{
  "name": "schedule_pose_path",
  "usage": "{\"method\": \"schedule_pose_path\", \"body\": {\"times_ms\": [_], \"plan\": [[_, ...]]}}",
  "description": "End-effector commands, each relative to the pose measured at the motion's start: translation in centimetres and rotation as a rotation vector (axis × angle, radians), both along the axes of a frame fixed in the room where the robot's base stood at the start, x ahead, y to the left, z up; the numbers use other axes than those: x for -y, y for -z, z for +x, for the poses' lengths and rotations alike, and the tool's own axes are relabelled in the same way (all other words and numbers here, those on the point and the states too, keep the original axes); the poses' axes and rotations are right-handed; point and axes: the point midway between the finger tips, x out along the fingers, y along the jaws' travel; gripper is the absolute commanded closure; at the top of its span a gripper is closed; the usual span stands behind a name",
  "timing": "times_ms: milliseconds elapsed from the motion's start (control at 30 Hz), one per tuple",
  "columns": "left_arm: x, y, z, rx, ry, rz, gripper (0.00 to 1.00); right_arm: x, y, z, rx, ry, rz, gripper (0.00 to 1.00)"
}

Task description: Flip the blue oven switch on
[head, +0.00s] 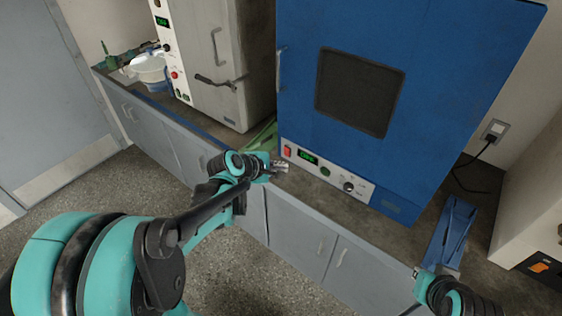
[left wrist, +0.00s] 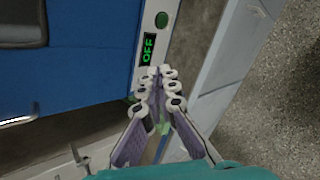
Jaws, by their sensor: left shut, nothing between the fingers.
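The blue oven (head: 300,110) stands on the counter. Its pale control panel (head: 330,178) runs along the bottom front, with the red switch (head: 287,151) at the left end beside a green display (head: 308,157). The display (left wrist: 148,48) reads OFF in the left wrist view. My left gripper (head: 283,166) is shut and empty, just in front of and below the switch. In the left wrist view its fingertips (left wrist: 158,72) are close to the panel below the display and hide the switch. Contact cannot be told. Part of my right gripper (head: 418,273) shows at the lower right; its finger state is unclear.
A grey oven (head: 208,55) with handles stands left of the blue one. A white tub (head: 150,70) sits farther left. A blue object (head: 455,225) lies on the counter at right. Grey cabinets (head: 300,240) are below; the floor in front is clear.

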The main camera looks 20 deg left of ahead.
Motion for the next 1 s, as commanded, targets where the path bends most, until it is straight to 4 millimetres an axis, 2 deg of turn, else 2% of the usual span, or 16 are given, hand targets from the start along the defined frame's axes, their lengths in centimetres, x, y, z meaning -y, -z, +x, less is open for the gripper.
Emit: {"method": "schedule_pose_path", "body": {"times_ms": [33,200,433,600,1000], "plan": [[-1.4,2.0,1.3,-0.002,-0.079,-0.096,1.0,0.0,1.4,0.0,0.0,0.0,0.0,1.0],[-5.5,6.4,4.5,-0.008,-0.33,-0.447,1.0,0.0,3.7,0.0,0.0,0.0,0.0,1.0],[-9.9,10.9,6.6,-0.013,-0.554,-0.814,1.0,0.0,5.8,0.0,0.0,0.0,0.0,1.0],[-11.3,12.2,7.0,-0.017,-0.619,-0.937,1.0,0.0,6.3,0.0,0.0,0.0,0.0,1.0],[-11.4,12.3,7.1,-0.018,-0.629,-0.958,1.0,0.0,6.3,0.0,0.0,0.0,0.0,1.0]]}}
